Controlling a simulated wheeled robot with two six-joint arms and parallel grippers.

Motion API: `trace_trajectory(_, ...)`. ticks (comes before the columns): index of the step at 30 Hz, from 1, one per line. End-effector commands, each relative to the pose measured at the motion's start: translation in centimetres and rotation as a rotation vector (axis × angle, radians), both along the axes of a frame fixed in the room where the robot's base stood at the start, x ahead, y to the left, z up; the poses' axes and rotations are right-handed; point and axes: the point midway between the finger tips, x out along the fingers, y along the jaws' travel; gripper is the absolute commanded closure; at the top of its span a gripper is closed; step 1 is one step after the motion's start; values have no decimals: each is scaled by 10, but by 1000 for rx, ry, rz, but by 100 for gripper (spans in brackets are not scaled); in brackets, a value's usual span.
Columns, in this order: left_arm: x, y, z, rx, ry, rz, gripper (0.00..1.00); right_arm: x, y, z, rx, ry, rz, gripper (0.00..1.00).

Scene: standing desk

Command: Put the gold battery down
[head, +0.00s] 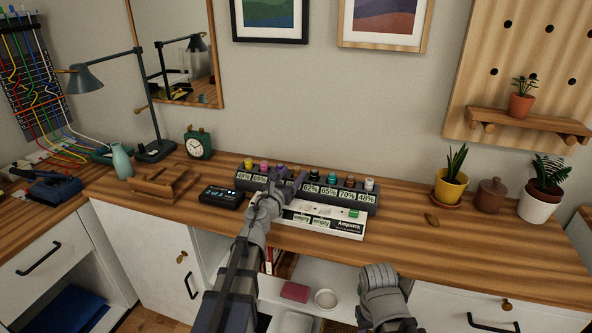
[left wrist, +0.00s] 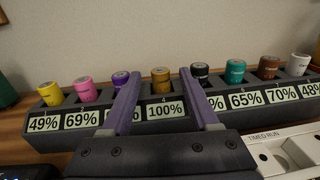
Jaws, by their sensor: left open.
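The gold battery (left wrist: 160,76) stands upright in the slot labelled 100% of the dark rack (left wrist: 62,139), seen in the left wrist view. My left gripper (left wrist: 159,74) is open, with its purple fingers on either side of the battery and visible gaps to it. In the head view my left gripper (head: 285,177) is over the middle of the rack (head: 358,200) and hides the gold battery. A white Ampwick tester (head: 330,219) lies in front of the rack. It has labels reading "empty".
Several other coloured batteries stand in the same rack, including a purple one (left wrist: 120,79) and a black one (left wrist: 199,72) close to my fingers. A dark meter (head: 221,196) and a wooden holder (head: 165,184) are to the left. The desk right of the tester is mostly clear.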

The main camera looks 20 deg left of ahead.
Motion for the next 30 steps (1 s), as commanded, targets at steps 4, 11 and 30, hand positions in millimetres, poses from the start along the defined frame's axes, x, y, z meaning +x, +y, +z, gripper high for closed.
trace_trajectory(4,-38,3,0,0,0,2,39,0,0,0,0,0,0,50)
trace_trajectory(11,-75,8,0,0,0,1,39,0,0,0,0,0,0,50)
trace_trajectory(30,-76,10,17,-116,-5,50,39,0,0,14,0,0,0,50)
